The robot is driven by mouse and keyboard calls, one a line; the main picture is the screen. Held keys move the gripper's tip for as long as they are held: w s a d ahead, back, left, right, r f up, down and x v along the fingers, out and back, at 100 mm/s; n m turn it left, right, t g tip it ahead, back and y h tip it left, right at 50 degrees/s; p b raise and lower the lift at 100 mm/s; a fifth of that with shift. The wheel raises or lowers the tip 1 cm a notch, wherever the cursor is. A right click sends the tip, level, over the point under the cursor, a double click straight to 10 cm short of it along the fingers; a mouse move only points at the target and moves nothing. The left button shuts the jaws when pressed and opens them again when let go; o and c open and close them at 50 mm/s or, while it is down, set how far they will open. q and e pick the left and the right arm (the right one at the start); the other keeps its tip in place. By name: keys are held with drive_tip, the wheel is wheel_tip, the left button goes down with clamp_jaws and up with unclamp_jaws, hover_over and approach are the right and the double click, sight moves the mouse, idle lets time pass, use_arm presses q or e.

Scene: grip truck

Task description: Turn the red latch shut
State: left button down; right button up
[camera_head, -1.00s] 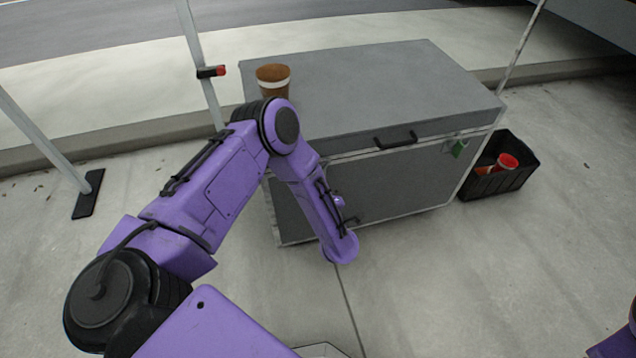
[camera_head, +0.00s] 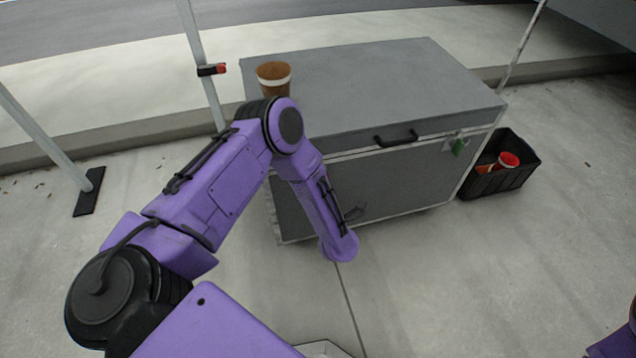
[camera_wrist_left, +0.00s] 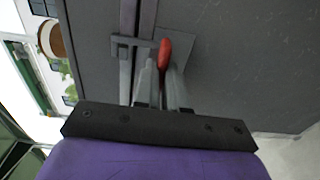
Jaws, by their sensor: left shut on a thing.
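The red latch (camera_wrist_left: 165,54) is on the front of the grey case, at the lid seam, in the left wrist view. It sits on a grey plate (camera_wrist_left: 198,50) beside a metal bar (camera_wrist_left: 140,41). My left gripper (camera_wrist_left: 160,72) is shut on the red latch, with its two grey fingers either side of it. In the head view my left forearm hides the gripper and latch. The grey case (camera_head: 375,85) stands closed on the pavement, with a black handle (camera_head: 396,139). My right gripper is out of view.
A brown cup (camera_head: 273,75) stands on the case lid at its left end. A black crate (camera_head: 500,180) with red items is right of the case. Metal poles (camera_head: 200,60) rise at the left.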

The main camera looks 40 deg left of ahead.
use_arm(q)
drive_tip(key=shift+a+r, duration=0.1)
drive_tip(key=shift+a, duration=0.05)
drive_tip(key=c, duration=1.2)
unclamp_jaws()
drive_tip(key=v, duration=1)
drive_tip(key=shift+s+d+p, duration=0.2)
drive_tip(key=shift+s+p, duration=0.05)
drive_tip(key=shift+p, duration=0.2)
